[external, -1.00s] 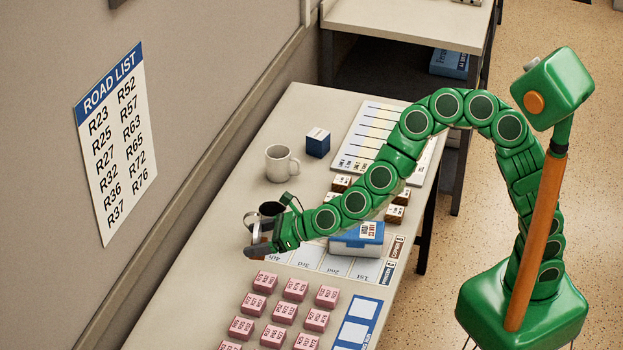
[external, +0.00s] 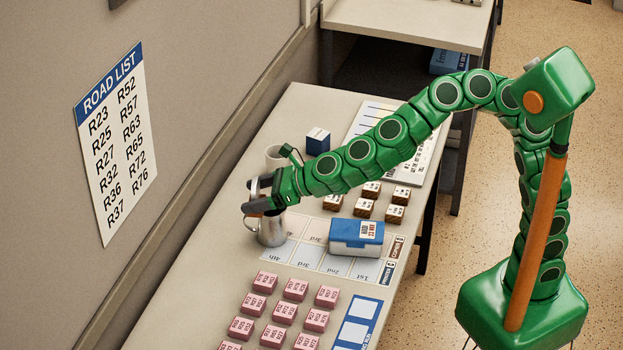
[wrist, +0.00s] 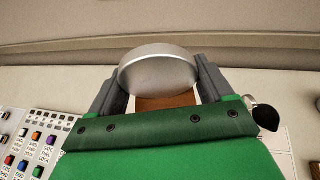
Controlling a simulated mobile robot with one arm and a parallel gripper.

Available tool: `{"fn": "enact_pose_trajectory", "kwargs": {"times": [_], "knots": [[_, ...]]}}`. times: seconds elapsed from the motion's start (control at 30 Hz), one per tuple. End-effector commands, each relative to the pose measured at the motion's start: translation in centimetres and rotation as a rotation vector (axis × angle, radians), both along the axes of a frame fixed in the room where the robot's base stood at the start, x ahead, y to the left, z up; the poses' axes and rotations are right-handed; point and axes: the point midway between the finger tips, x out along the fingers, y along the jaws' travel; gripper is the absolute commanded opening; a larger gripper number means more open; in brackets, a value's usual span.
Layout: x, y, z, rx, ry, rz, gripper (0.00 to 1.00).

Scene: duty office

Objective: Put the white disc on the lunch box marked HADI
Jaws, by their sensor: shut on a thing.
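My gripper (wrist: 158,95) is shut on a round, silver-grey disc (wrist: 158,72), held tilted between the two jaws. In the external view my gripper (external: 257,198) is above and beside a metal mug (external: 270,231), with its fingers toward the wall; the disc is mostly hidden there. A lunch box (external: 356,232) with a blue lid and pale base stands to the right of the mug on the table. It carries a small label whose name I cannot read with certainty. No other disc is clear in view.
Several brown-and-white blocks (external: 371,190) lie behind the lunch box. Several pink blocks (external: 273,336) fill the front. A numbered strip (external: 306,256) runs between. The wall is close on the left.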

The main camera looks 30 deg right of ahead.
Motion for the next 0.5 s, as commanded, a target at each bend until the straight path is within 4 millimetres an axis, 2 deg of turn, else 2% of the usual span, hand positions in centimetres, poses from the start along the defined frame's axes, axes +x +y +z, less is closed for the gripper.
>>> {"fn": "enact_pose_trajectory", "kwargs": {"times": [0.5], "knots": [[1.7,-2.7,-1.2,0.001,0.001,0.064,0.38]]}}
